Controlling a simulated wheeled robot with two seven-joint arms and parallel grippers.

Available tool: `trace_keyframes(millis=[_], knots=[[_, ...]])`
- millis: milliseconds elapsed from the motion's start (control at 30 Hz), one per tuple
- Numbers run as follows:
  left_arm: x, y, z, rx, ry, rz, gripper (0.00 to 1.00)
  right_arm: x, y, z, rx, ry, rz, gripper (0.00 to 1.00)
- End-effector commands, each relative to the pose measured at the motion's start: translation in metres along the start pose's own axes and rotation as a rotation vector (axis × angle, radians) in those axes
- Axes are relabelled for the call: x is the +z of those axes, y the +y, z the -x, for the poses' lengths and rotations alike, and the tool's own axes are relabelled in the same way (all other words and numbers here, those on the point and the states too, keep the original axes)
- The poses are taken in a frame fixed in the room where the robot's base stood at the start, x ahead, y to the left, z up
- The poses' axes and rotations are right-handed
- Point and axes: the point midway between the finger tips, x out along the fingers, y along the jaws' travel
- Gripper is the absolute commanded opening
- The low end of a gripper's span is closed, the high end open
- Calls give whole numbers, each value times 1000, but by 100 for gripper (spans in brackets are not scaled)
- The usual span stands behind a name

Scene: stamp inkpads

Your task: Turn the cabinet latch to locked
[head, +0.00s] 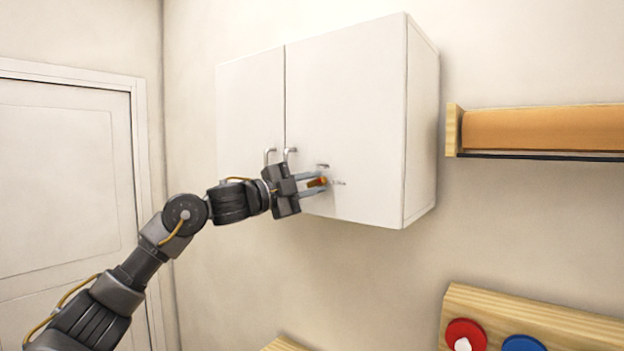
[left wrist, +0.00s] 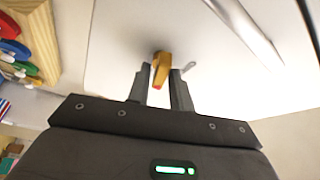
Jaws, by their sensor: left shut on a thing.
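The white wall cabinet (head: 347,115) has two doors with grey bar handles near their lower inner corners. The orange-brown latch (head: 317,182) sits low on the right door, with small grey marks above it and to its right. My left gripper (head: 316,184) is at the latch, its fingers on either side of it. In the left wrist view the latch (left wrist: 161,68) shows as a golden knob with a red tip, between the two fingertips (left wrist: 161,80). The gripper is shut on it. A grey mark shows beside the latch there. My right gripper is not in view.
A wooden shelf (head: 454,130) with an orange-brown board is on the wall to the right. Below it is a wooden rack (head: 560,325) with red and blue round pieces. A white door (head: 60,180) is at the left. The wall below the cabinet is clear.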

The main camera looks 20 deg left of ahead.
Motion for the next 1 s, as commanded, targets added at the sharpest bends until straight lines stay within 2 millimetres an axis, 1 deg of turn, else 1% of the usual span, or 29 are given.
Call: trace_keyframes(millis=[33, 200, 500, 700, 1000], knots=[[-1, -3, 0, 17, -1, -38, 0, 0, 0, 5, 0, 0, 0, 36], [-1, -2, -1, 68, -1, -159, 0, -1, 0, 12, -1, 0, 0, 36], [0, -1, 0, 126, -1, -301, 0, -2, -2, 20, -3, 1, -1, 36], [0, 0, 0, 144, -1, -342, 0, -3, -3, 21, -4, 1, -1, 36], [0, 0, 0, 148, -1, -354, 0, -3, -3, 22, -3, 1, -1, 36]])
